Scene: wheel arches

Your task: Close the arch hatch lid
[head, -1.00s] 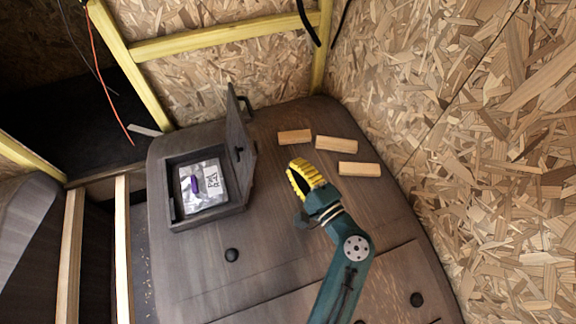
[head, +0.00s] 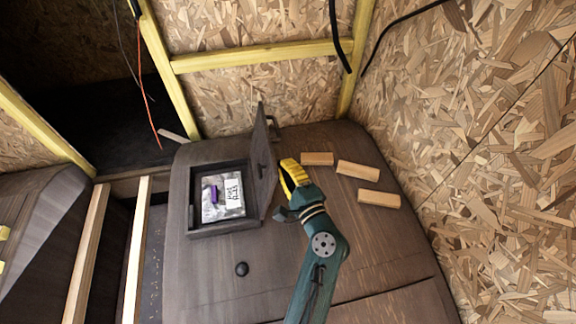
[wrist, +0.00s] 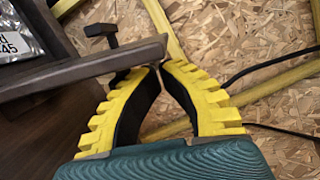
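The arch hatch lid (head: 263,165) is a dark wooden panel. It stands open, roughly upright, on the right side of the hatch box (head: 210,234). A dark handle (head: 272,121) sticks out from its far end; the lid (wrist: 85,72) and handle (wrist: 104,34) also show in the wrist view. My gripper (head: 286,168), with yellow ribbed fingers, is just right of the lid, on its outer side. In the wrist view its fingertips (wrist: 158,67) meet close to the lid's edge, with nothing seen between them. Whether they touch the lid is unclear.
A silver pouch (head: 234,190) with a purple item (head: 213,194) lies inside the box. Three wooden blocks (head: 357,170) lie on the arch right of my gripper. A black knob (head: 241,269) sits in front of the box. A chipboard wall (head: 470,120) bounds the right side.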

